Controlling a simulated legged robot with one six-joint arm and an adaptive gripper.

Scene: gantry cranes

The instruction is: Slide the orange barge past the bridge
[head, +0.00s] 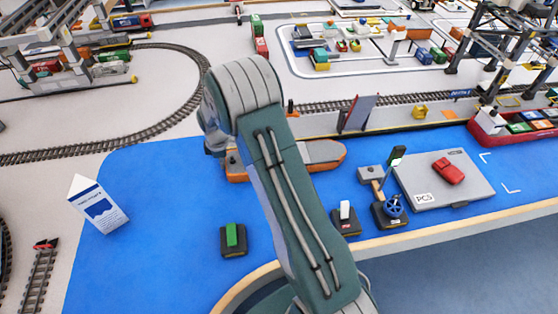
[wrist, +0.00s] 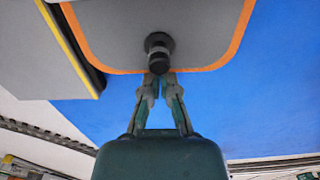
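The orange barge (head: 324,153) floats on blue water beside the quay, its middle hidden behind my arm in the head view. In the wrist view its grey deck (wrist: 198,28) has an orange rim and carries a black post (wrist: 159,52). My gripper (wrist: 159,77) has its fingertips close together at the foot of this post. I cannot tell whether they touch it. A dark tilted panel (head: 357,113), perhaps the raised bridge, stands right of my arm. A grey yellow-edged slab (wrist: 50,50) lies beside the barge in the wrist view.
A white carton (head: 98,206) stands on the water at left. A green block on a dark base (head: 233,238), a white-lever box (head: 345,218) and a blue handwheel (head: 393,206) are near the front edge. A grey case (head: 440,188) carries a red car. Open water lies left of the barge.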

